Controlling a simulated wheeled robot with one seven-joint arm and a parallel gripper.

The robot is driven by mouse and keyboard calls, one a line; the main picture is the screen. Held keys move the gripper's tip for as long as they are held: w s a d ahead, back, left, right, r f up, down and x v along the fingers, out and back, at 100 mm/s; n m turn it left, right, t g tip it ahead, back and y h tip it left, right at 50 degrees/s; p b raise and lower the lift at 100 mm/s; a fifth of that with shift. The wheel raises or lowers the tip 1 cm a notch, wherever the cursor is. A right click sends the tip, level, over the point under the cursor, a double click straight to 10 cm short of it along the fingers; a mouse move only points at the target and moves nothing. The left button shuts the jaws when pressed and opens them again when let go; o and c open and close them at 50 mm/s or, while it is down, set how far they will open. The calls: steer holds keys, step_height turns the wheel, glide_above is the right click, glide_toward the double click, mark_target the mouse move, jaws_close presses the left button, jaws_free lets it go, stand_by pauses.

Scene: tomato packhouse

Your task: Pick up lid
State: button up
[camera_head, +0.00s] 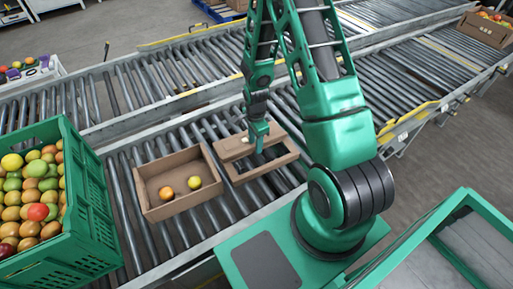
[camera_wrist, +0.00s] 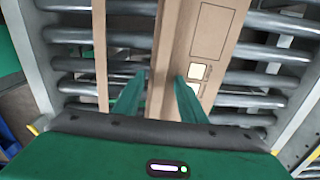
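The lid (camera_head: 266,170) is a brown cardboard piece with a large opening, lying on the rollers right of an open cardboard box (camera_head: 178,208). It also shows in the wrist view (camera_wrist: 212,35), with a broad panel bearing white labels and a thinner strip on the left. My gripper (camera_head: 261,143) points down over the lid. In the wrist view my gripper (camera_wrist: 162,78) has its two green fingers apart, with a cardboard edge of the lid between them. The left finger is over the opening side, the right one beside the panel. Contact cannot be told.
The box holds an orange fruit (camera_head: 166,193) and a yellow one (camera_head: 194,183). A green crate (camera_head: 92,205) full of fruit stands at the left. The roller conveyor (camera_head: 122,205) runs beneath, with another behind. Another fruit box (camera_head: 487,32) sits at the far right.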

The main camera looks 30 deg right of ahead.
jaws_close()
steer(key=shift+r, duration=0.1)
